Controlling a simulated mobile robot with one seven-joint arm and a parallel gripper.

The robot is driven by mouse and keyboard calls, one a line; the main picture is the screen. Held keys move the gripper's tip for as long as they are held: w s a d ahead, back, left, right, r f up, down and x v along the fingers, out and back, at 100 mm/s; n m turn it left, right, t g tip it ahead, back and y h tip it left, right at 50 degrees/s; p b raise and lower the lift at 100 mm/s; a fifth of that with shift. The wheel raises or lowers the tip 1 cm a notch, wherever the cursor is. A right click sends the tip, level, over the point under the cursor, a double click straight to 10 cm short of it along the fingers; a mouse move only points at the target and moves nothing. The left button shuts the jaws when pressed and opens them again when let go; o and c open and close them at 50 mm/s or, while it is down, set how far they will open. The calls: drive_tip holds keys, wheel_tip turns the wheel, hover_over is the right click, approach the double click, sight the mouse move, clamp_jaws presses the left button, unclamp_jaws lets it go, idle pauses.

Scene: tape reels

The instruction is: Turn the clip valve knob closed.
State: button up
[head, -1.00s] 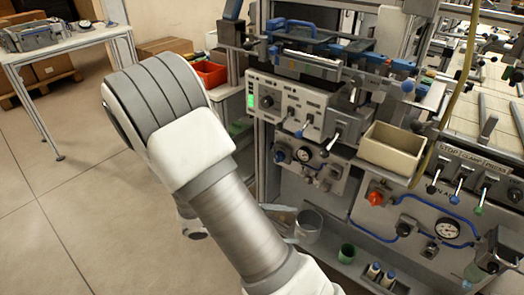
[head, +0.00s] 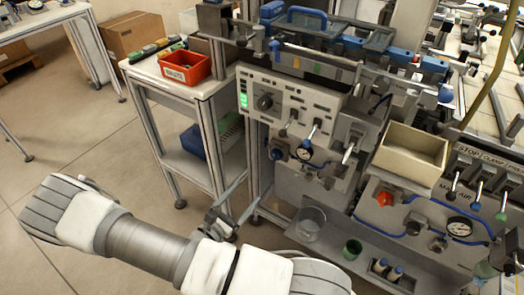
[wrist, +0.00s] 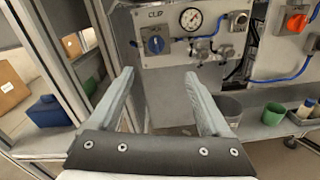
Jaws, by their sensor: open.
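The clip valve knob is a blue knob (wrist: 156,44) on a grey panel under the label CLIP, in the upper middle of the wrist view. In the head view the knob (head: 277,154) sits at the left of the lower panel. A round gauge (wrist: 191,19) is to its right. My gripper (wrist: 161,76) is open and empty, with its two pale fingers pointing toward the panel. The knob shows beyond and above the fingertips, between their lines, with no contact seen. In the head view my gripper (head: 236,192) is left of and below the knob.
A red-orange knob (wrist: 296,22) is on another panel at right. A grey bucket (head: 311,223) and green cup (head: 352,249) stand on the lower shelf. A side cart (head: 190,88) with a red bin (head: 184,68) is at left. Open floor lies before it.

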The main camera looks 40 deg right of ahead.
sight(274, 158)
drive_tip(key=shift+t, duration=0.3)
drive_tip(key=b+x, duration=0.1)
drive_tip(key=x, duration=1)
drive_tip(key=b+x, duration=0.1)
drive_tip(key=x, duration=0.5)
drive_tip(key=shift+w+d+f+b, duration=0.2)
drive_tip(key=shift+w+f+b, duration=0.05)
drive_tip(key=shift+w+b, duration=0.15)
clamp_jaws()
drive_tip(key=shift+n, duration=0.3)
